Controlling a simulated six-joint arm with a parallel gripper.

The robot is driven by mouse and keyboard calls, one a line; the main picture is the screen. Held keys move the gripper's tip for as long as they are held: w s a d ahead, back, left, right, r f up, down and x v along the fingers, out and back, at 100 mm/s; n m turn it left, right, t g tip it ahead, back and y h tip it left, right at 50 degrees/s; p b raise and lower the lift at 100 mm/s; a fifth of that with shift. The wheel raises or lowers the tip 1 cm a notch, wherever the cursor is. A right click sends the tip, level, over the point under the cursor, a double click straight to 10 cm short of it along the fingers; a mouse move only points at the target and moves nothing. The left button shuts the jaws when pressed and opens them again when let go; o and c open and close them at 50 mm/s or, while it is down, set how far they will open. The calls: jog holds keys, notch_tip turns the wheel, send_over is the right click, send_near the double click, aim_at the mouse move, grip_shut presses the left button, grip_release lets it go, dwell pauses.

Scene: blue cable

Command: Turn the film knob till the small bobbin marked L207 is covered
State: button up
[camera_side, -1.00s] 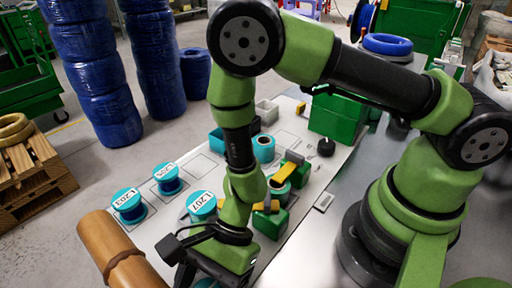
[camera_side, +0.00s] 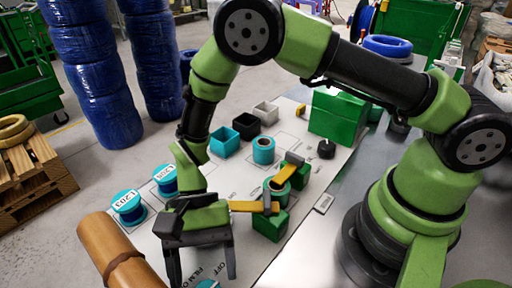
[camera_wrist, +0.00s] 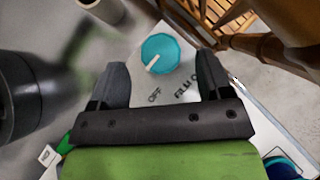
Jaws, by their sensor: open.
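The film knob (camera_wrist: 160,53) is a round teal dial with a white pointer line, between and just beyond my fingertips in the wrist view. The panel beside it reads OFF and FILM O..., partly cut off. In the side view only the knob's top (camera_side: 207,284) shows at the bottom edge. My gripper (camera_side: 203,270) is open and empty, fingers pointing down near the knob; its fingers (camera_wrist: 161,72) also show in the wrist view. The bobbin marked L207 cannot be made out now in the side view, where my gripper and wrist block its earlier place.
Bobbins marked L203 (camera_side: 129,206) and L204 (camera_side: 167,181) stand left of my gripper. A brown roll (camera_side: 115,250) lies at front left. Yellow-handled green fixtures (camera_side: 270,222), a teal spool (camera_side: 263,150) and small bins (camera_side: 246,126) stand behind and right.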

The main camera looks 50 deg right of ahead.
jog(key=w+d+r+n+t, duration=0.1)
jog(key=w+d+r, duration=0.15)
jog(key=r, duration=0.35)
jog(key=w+d+r+t, duration=0.1)
jog(key=w+d+r, duration=0.1)
jog(key=d+r, duration=0.3)
jog(key=s+d+r+n+t+h, duration=0.1)
jog(key=s+d+r+n+t, duration=0.1)
jog(key=d+r+t, duration=0.4)
jog(key=shift+s+d+r+h, duration=0.3)
jog(key=shift+s+r, duration=0.3)
jog(key=shift+r, duration=2.3)
jog(key=s+d+r+n+t+h, duration=0.1)
jog(key=s+d+r+t+h, duration=0.1)
jog(key=s+d+r+t, duration=0.2)
jog(key=s+d+t, duration=0.2)
jog(key=s+d, duration=0.1)
jog(key=s, duration=0.1)
